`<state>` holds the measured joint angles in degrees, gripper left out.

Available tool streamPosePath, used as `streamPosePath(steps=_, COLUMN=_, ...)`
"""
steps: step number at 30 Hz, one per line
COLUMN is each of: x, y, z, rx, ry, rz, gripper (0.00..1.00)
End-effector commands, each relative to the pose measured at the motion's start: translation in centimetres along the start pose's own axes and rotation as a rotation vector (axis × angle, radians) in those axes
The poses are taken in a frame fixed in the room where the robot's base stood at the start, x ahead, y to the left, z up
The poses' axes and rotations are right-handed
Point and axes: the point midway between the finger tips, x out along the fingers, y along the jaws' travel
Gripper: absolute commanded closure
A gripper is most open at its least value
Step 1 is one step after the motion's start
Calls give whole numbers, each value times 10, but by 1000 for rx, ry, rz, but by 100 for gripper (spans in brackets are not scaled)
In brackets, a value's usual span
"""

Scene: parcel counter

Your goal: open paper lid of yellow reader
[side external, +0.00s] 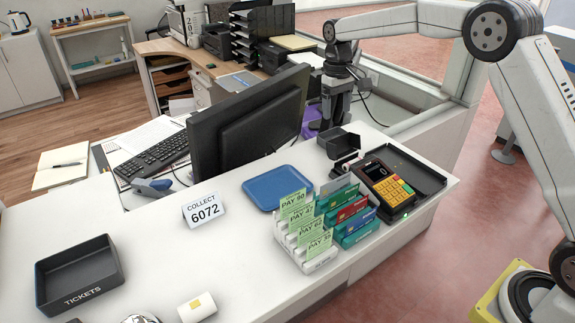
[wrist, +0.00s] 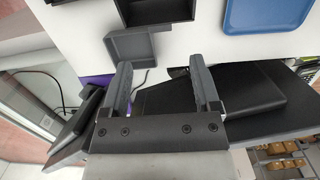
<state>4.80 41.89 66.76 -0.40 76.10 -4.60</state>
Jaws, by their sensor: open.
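The yellow reader (side external: 387,186) is a dark card reader with a yellow keypad and a lit display, on the right part of the white counter. At its far end, a dark hollow shell (side external: 338,142) stands up and looks like the raised paper lid. It also shows in the wrist view as a grey open shell (wrist: 129,46). A light-coloured cylinder, perhaps the paper roll (side external: 346,165), shows below it. My gripper (wrist: 160,70) is open and empty, with its fingers apart and clear of the shell. In the side view its dark body is just behind the shell.
A black tray (side external: 425,177) lies right of the reader. A card rack (side external: 318,262) with several cards stands close in front. A blue tray (side external: 262,194) and a monitor (side external: 249,120) are to the left.

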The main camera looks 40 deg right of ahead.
Motion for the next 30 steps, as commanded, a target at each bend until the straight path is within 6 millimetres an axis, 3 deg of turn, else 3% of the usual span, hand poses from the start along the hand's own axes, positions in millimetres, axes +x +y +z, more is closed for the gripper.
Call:
streamPosePath(steps=9, x=-18, y=0, z=0, rx=0, ry=0, rz=0, gripper=21)
streamPosePath(steps=23, x=-16, y=-1, z=4, rx=1, ry=8, rz=2, gripper=21)
streamPosePath(steps=30, x=-7, y=-6, z=20, rx=11, ry=49, rz=8, gripper=21)
